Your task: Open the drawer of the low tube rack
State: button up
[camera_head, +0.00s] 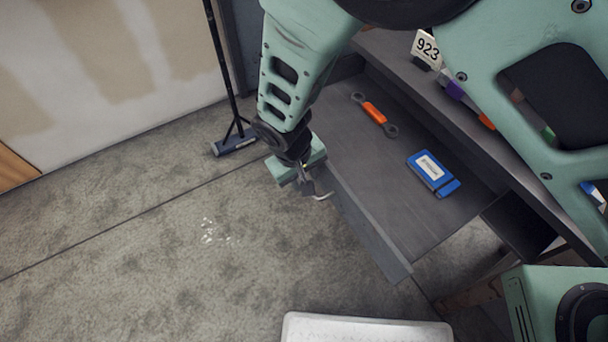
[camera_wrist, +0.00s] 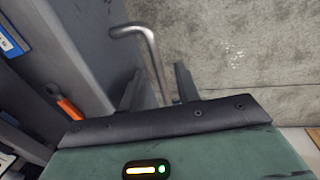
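The grey drawer (camera_head: 350,165) of the low rack is pulled out, with its inside in view from above. Its front panel (camera_head: 372,238) faces the open floor; it also shows in the wrist view (camera_wrist: 72,55). A bent metal handle (camera_wrist: 152,62) sticks out from the drawer front; its end shows in the head view (camera_head: 322,196). My gripper (camera_head: 308,184) is at the handle, beside the drawer front. In the wrist view the two dark fingers (camera_wrist: 158,88) stand apart on either side of the handle bar, with gaps visible.
An orange-handled wrench (camera_head: 374,112) and a blue box (camera_head: 432,172) lie in the drawer. A rack shelf with a "923" card (camera_head: 427,48) stands behind. A broom (camera_head: 234,143) stands at the wall. A white object (camera_head: 365,328) is at the bottom edge. Floor to the left is clear.

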jog(key=shift+r, duration=0.1)
notch_tip(320, 180, up, 17)
jog(key=s+a, duration=0.2)
jog(key=shift+a+p, duration=0.35)
jog(key=shift+p, duration=0.05)
jog(key=s+d+r+y+p, duration=0.1)
jog(key=s+d+r+p, duration=0.3)
jog(key=s+d+r, duration=0.2)
jog(key=s+d+r+g+y+p, duration=0.1)
jog(key=s+d+r+p, duration=0.3)
jog(key=s+d+r, duration=0.3)
jog(key=d+r, duration=0.4)
jog(key=d, duration=0.3)
jog(key=shift+d+r, duration=0.25)
jog(key=shift+d, duration=0.1)
